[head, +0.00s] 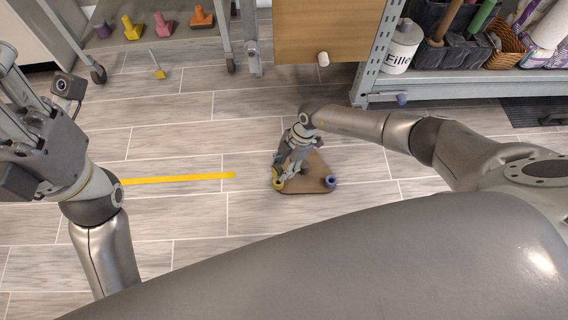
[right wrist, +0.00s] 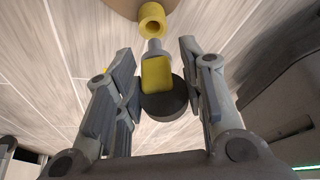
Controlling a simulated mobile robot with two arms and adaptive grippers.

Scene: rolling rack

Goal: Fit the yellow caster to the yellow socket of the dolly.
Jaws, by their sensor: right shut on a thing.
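The dolly (head: 312,187) is a brown triangular board on the floor. Its yellow socket (head: 278,184) is at the left corner and a blue socket (head: 330,181) at the right. My right gripper (head: 283,169) is low over the left corner. In the right wrist view, the yellow caster (right wrist: 157,76) is between its fingers, with a dark wheel and a grey stem. The stem points at the open mouth of the yellow socket (right wrist: 152,17), close by and seemingly apart.
A shelf at the top left holds purple (head: 103,31), yellow (head: 132,28), pink (head: 163,25) and orange (head: 201,17) pieces. A small yellow piece with a stem (head: 159,73) is below it. Yellow tape (head: 180,179) marks the floor. A loaded rack (head: 450,77) stands top right.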

